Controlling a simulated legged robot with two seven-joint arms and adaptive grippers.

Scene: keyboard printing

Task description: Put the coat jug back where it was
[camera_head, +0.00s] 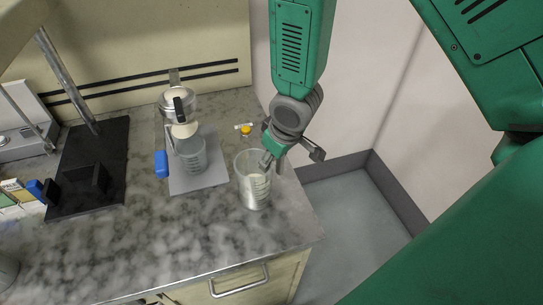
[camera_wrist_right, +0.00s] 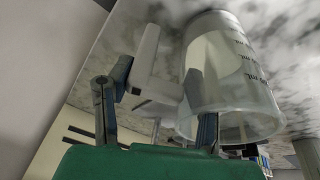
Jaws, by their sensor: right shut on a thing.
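A clear measuring jug (camera_head: 254,193) with dark graduation marks is at the right part of the marbled counter, near its right edge. My right gripper (camera_head: 268,160) is at the jug's upper right side, shut on it. In the right wrist view the jug (camera_wrist_right: 232,88) fills the right half, with its pale handle (camera_wrist_right: 148,58) beside it. The fingers of my right gripper (camera_wrist_right: 158,108) are around the handle. I cannot tell whether the jug's base touches the counter. My left gripper is not in view.
A second clear jug (camera_head: 190,158) stands on a grey mat (camera_head: 208,181), below a metal vessel (camera_head: 178,104). A blue object (camera_head: 161,164) and an orange-capped item (camera_head: 246,131) are nearby. A black stand (camera_head: 88,178) is at left. The counter's front (camera_head: 140,235) is clear.

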